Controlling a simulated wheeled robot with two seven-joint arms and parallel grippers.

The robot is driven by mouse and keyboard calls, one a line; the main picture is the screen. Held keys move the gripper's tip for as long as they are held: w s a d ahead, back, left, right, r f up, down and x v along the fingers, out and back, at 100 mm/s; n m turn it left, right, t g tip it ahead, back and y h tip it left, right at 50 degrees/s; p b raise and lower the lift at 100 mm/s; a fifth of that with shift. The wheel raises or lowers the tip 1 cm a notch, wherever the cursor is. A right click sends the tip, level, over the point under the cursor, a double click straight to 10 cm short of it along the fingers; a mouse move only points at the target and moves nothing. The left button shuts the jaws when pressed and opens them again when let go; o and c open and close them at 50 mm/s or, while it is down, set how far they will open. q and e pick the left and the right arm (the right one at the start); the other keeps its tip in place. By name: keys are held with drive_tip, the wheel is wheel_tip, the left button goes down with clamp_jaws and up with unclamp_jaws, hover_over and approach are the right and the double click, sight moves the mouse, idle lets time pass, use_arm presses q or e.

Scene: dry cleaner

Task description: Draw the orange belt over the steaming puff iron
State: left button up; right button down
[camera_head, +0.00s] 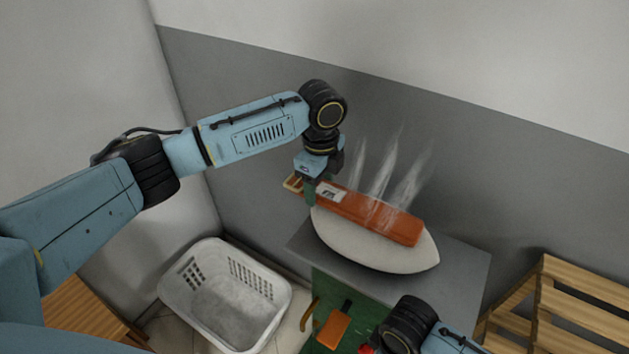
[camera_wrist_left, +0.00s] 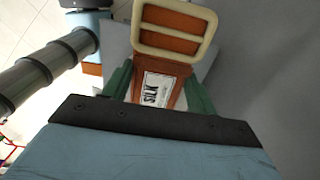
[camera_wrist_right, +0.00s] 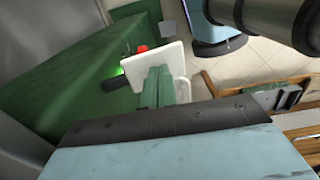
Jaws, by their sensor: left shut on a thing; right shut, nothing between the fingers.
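The orange belt (camera_head: 372,217) lies lengthwise over the white puff iron (camera_head: 385,255), with steam rising around it. My left gripper (camera_head: 312,192) is shut on the belt's buckle end, at the puff's left end. In the left wrist view the green fingers hold the belt (camera_wrist_left: 172,68) beside a white "SILK" label (camera_wrist_left: 157,89), and a cream buckle (camera_wrist_left: 174,24) sticks out beyond them. My right gripper (camera_wrist_right: 160,85) is shut and empty, its green fingertips together in front of a white panel (camera_wrist_right: 155,62) with a red button. The puff's underside is hidden.
The puff stands on a grey table top (camera_head: 465,275) above a green cabinet front. A white laundry basket (camera_head: 225,290) stands on the floor to the left. A wooden slatted rack (camera_head: 580,300) stands at the right. A grey wall is close behind.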

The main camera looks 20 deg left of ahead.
use_arm(q)
drive_tip(key=shift+s+d+f, duration=0.15)
drive_tip(key=shift+d, duration=0.3)
drive_tip(key=shift+s+d+f, duration=0.1)
drive_tip(key=shift+s+d, duration=0.05)
drive_tip(key=shift+d, duration=0.3)
drive_tip(key=shift+w+r, duration=0.15)
drive_tip(key=shift+r, duration=0.65)
use_arm(e)
drive_tip(key=shift+f, duration=0.1)
use_arm(q)
drive_tip(key=shift+a+r, duration=0.15)
drive_tip(key=shift+r, duration=1.8)
use_arm(e)
drive_tip(key=shift+w, duration=0.1)
use_arm(q)
drive_tip(key=shift+w, duration=0.1)
use_arm(e)
wheel_tip(320, 180, up, 7)
drive_tip(key=shift+r, duration=0.2)
wheel_tip(320, 180, up, 12)
drive_tip(key=shift+f, duration=0.15)
